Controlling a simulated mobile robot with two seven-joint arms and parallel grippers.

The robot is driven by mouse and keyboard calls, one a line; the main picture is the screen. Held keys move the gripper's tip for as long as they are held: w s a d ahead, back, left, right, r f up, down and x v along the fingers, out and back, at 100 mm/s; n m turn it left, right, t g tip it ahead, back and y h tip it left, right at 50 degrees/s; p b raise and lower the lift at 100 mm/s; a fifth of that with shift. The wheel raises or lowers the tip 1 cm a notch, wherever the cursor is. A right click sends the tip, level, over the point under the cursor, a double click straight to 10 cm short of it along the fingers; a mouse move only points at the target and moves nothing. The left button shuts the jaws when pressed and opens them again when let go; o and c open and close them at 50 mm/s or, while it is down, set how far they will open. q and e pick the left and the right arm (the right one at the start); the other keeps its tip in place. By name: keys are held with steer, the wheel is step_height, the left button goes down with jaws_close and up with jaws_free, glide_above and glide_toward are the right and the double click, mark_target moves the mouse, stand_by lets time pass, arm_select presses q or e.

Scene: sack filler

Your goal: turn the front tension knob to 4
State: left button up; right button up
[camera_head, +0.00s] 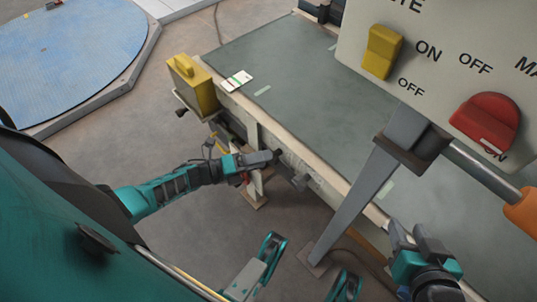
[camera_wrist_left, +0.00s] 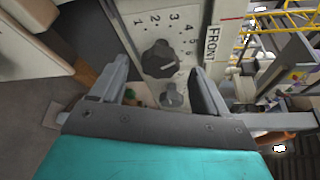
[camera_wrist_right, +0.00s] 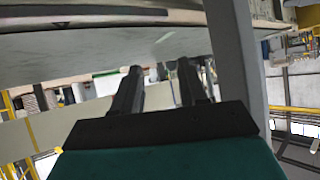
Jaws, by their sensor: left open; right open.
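The front tension knob (camera_wrist_left: 160,57) is a dark round knob on a pale panel (camera_wrist_left: 150,20) in the left wrist view. Numbers curve around its upper side and a FRONT label stands to its right. I cannot read its setting surely. My left gripper (camera_head: 277,157) is at the side of the green-topped bench in the head view. In the left wrist view its open fingers (camera_wrist_left: 160,76) straddle the line to the knob, with nothing between them; contact is not visible. My right gripper (camera_head: 409,235) is open and empty beside the bench's near edge.
A smaller grey knob (camera_wrist_left: 172,95) sits below the dial. A slanted grey post (camera_head: 362,195) stands between my grippers and carries a switch panel (camera_head: 440,85) with yellow and red switches. A yellow box (camera_head: 193,85) is at the bench's left end.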

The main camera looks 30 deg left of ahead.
arm_select(q)
steer(key=p+v, duration=0.1)
steer(key=v, duration=0.8)
steer(key=shift+a, duration=0.2)
arm_select(e)
steer(key=shift+s+d+f, duration=0.1)
steer(key=shift+s+d, duration=0.2)
steer(key=shift+s, duration=0.1)
arm_select(q)
steer(key=shift+s+r, duration=0.1)
steer(key=shift+s, duration=0.05)
arm_select(e)
steer(key=shift+w, duration=0.15)
steer(key=shift+a, duration=0.1)
